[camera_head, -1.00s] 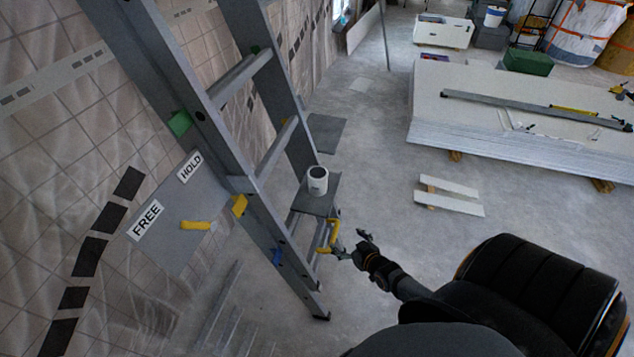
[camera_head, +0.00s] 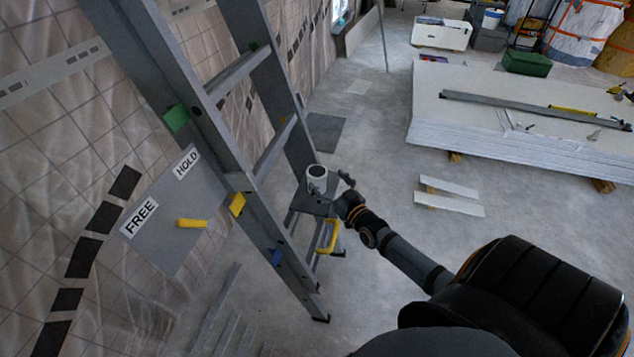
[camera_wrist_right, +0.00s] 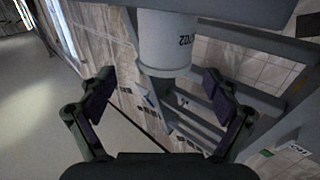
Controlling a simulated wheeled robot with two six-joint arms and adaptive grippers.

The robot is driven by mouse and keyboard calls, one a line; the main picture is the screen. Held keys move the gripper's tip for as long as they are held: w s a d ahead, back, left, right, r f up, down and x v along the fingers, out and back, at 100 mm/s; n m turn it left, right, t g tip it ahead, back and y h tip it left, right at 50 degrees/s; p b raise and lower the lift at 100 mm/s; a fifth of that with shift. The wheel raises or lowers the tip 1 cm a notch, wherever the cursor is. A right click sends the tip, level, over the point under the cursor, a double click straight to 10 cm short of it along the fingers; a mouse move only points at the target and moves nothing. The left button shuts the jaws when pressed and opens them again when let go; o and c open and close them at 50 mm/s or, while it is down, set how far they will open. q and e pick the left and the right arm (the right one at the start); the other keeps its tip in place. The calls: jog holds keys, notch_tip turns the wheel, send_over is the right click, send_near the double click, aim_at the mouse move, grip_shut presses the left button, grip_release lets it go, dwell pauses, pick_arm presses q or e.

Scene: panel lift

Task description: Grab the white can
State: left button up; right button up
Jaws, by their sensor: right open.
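The white can (camera_head: 317,173) stands upright on a small grey shelf (camera_head: 304,201) on the ladder in the head view. My right gripper (camera_head: 331,186) is right at the can's near side, with its fingers spread. In the right wrist view the can (camera_wrist_right: 166,40) is upside down in the picture, dark print on its side, beyond the open fingers of the right gripper (camera_wrist_right: 161,92). The can lies ahead of the fingertips, and nothing is held. Whether a finger touches the can cannot be told. My left gripper is not in view.
The grey ladder (camera_head: 221,132) stands left of the can, with a yellow handle (camera_head: 328,236) below the shelf. A stack of white boards (camera_head: 530,95) lies at right. The floor between is mostly clear.

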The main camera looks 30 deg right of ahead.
aim_at(317, 171)
jog(key=w+b, duration=0.1)
jog(key=w, duration=0.2)
jog(key=w+b, duration=0.1)
jog(key=w, duration=0.1)
jog(key=shift+a+f+b, duration=0.15)
jog(key=shift+a+b, duration=0.15)
jog(key=shift+b, duration=0.05)
jog(key=shift+w, duration=0.15)
jog(key=shift+r, duration=0.2)
jog(key=shift+c, duration=1.1)
jog(key=c, duration=1.2)
